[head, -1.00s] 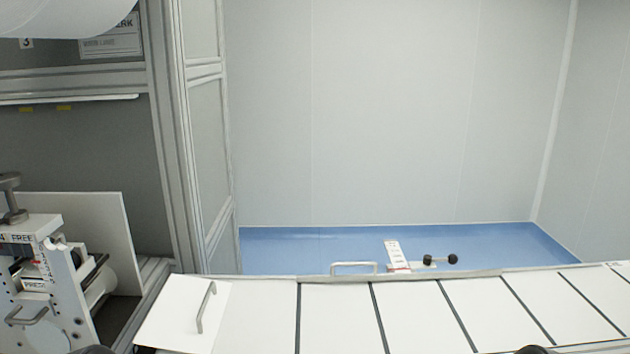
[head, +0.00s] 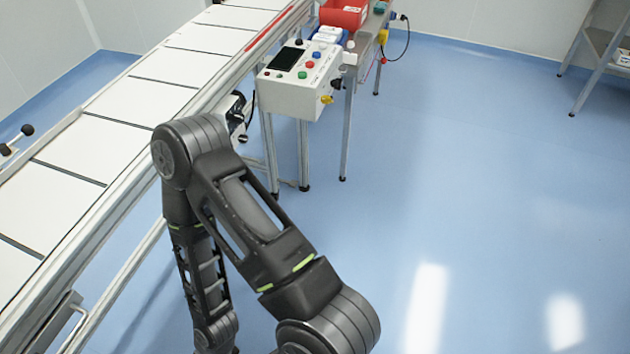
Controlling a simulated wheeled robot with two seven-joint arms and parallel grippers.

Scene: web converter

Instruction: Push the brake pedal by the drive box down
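No brake pedal can be made out in the head view. A white box with a dark screen and coloured buttons (head: 283,97) stands on legs beside the conveyor; I cannot tell whether it is the drive box. A small black unit (head: 236,115) sits on the conveyor's side left of it, partly hidden by my arm. One of my dark arms is in the middle foreground, bent at the elbow, with its forearm pointing down. Neither of my grippers is in view.
The conveyor with white plates (head: 110,133) runs from lower left to upper centre. A red bin (head: 343,13) stands behind the white box. A grey shelf (head: 603,45) is at the upper right. The blue floor (head: 470,180) is clear at centre right.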

